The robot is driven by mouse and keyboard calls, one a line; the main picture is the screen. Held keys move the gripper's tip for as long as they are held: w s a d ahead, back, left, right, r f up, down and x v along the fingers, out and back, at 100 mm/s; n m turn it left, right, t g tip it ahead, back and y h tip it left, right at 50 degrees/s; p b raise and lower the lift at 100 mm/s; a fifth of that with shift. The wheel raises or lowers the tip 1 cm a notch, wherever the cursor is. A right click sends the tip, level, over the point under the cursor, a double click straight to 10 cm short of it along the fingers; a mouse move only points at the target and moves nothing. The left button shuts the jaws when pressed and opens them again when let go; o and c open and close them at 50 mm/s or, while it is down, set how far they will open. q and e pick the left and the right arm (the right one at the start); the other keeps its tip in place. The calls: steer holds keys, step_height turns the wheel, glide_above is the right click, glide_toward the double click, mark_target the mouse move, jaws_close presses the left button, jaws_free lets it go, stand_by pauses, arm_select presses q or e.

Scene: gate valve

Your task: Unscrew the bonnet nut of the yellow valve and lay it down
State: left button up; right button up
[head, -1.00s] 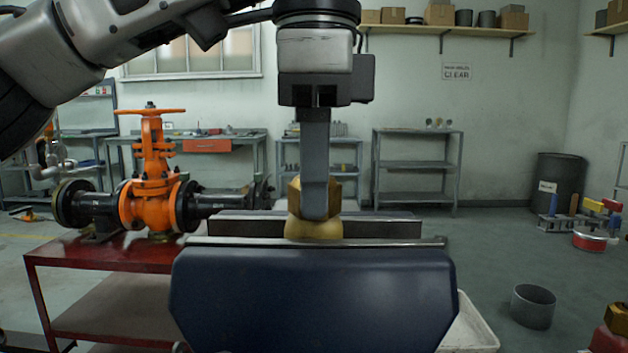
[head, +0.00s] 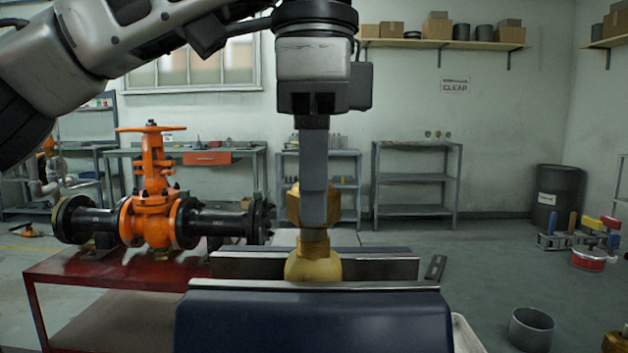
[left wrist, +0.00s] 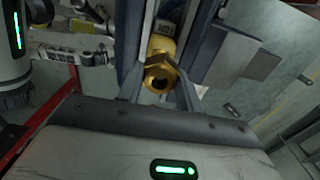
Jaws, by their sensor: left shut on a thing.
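The yellow valve (head: 313,266) is clamped between the jaws of a dark blue vise (head: 315,325); its lower part is hidden by the front jaw. The brass bonnet nut (head: 294,206) is above it, between the fingers of my left gripper (head: 314,222), which point down and are shut on it. A brass neck shows between nut and valve body; I cannot tell whether the nut is free of the thread. In the left wrist view the nut (left wrist: 160,73) shows its open hole between the fingertips (left wrist: 161,88). My right gripper is not in view.
A red table (head: 85,272) with an orange valve (head: 150,215) stands at left. Part of a white tray (head: 466,335) shows right of the vise. A grey bin (head: 531,328) stands on the floor at right. The air around the gripper is clear.

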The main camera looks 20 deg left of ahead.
arm_select(q)
steer(key=shift+r+p, duration=1.45)
steer(key=shift+r, duration=0.35)
